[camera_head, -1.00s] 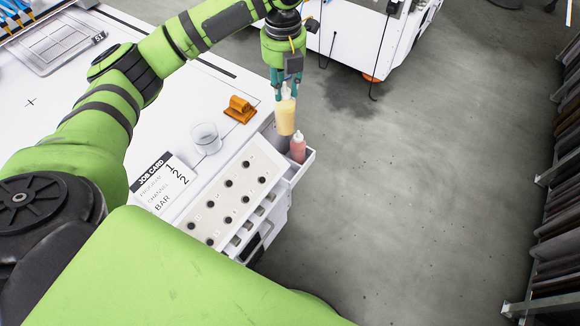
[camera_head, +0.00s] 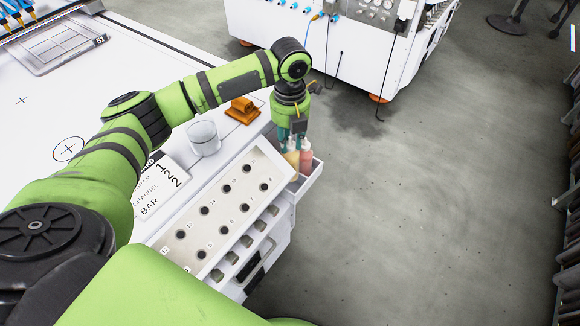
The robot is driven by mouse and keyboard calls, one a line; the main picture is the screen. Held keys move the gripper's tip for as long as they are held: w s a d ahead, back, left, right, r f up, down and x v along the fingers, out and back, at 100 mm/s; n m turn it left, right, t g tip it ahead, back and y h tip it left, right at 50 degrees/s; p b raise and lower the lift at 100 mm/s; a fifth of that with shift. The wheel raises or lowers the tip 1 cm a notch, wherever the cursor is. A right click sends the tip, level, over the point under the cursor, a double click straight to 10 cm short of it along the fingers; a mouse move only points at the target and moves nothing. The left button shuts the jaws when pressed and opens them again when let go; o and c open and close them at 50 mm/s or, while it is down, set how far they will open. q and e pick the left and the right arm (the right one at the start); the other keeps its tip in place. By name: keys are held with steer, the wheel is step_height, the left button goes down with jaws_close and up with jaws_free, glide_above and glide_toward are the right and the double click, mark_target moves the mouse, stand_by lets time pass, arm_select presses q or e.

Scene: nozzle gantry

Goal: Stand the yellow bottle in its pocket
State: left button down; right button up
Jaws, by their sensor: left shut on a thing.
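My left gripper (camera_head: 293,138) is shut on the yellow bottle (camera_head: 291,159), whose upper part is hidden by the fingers. The yellow bottle is upright and low at the white side tray (camera_head: 312,178) on the table's right edge. A pink-red bottle (camera_head: 306,157) stands in the tray, just right of the yellow one. The yellow bottle's base is hidden behind the panel edge, so I cannot tell whether it touches the pocket floor. My right gripper is not in view.
A grey panel with several numbered dark holes (camera_head: 225,205) lies left of the tray. A glass cup (camera_head: 204,138), an orange clamp-like block (camera_head: 242,110) and a job card (camera_head: 160,183) are on the white table. Open floor lies to the right.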

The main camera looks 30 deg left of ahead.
mark_target(290, 156)
arm_select(q)
steer(key=shift+f, duration=3.2)
steer(key=c, duration=1.3)
jaws_free()
steer(key=shift+o, duration=0.2)
step_height(290, 156, up, 12)
steer(key=shift+r, duration=0.15)
